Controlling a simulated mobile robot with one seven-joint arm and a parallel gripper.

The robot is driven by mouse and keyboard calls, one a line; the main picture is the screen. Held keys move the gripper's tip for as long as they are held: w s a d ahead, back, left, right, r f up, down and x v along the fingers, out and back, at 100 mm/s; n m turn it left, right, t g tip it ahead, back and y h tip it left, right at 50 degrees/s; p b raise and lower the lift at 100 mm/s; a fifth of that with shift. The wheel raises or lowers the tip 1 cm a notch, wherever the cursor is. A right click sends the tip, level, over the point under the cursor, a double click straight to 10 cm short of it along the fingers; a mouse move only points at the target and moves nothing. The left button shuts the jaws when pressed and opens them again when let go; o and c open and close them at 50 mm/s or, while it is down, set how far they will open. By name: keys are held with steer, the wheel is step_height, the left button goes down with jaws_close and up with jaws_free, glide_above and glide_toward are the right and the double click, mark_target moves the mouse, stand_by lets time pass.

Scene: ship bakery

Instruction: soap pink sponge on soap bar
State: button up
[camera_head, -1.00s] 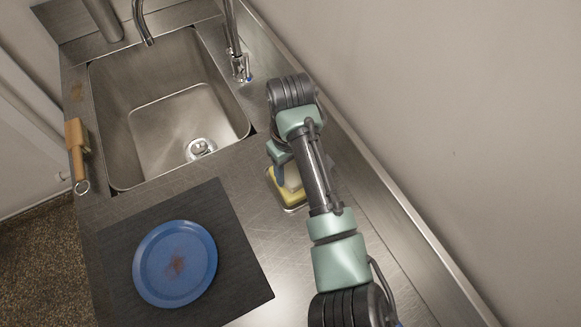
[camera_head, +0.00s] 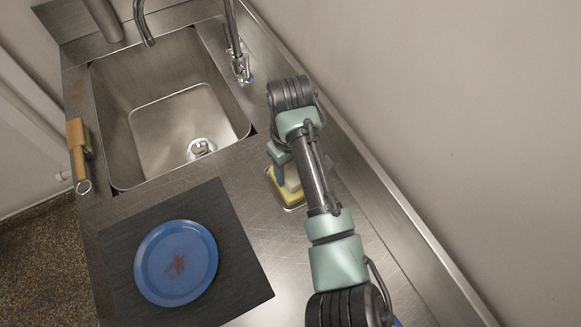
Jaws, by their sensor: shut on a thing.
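My gripper (camera_head: 283,174) points down over a small metal dish (camera_head: 294,209) on the counter, right of the black mat. A yellow block (camera_head: 289,198), which looks like the soap bar, lies in the dish. My gripper is shut on a pale, greyish block (camera_head: 293,180), probably the sponge; no pink shows on it. The pale block is at or just above the yellow block; I cannot tell whether they touch. My own arm covers the right side of both blocks and much of the gripper.
A blue plate (camera_head: 152,262) with a reddish-brown stain lies on the black mat (camera_head: 232,235). The empty sink (camera_head: 165,125) and taps (camera_head: 237,60) are behind. A wooden-handled tool (camera_head: 77,138) lies at the left edge. A wall runs along the right.

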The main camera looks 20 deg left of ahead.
steer(key=shift+s, duration=0.1)
stand_by(0.3)
step_height(320, 180, up, 7)
steer(key=p, duration=0.7)
stand_by(0.7)
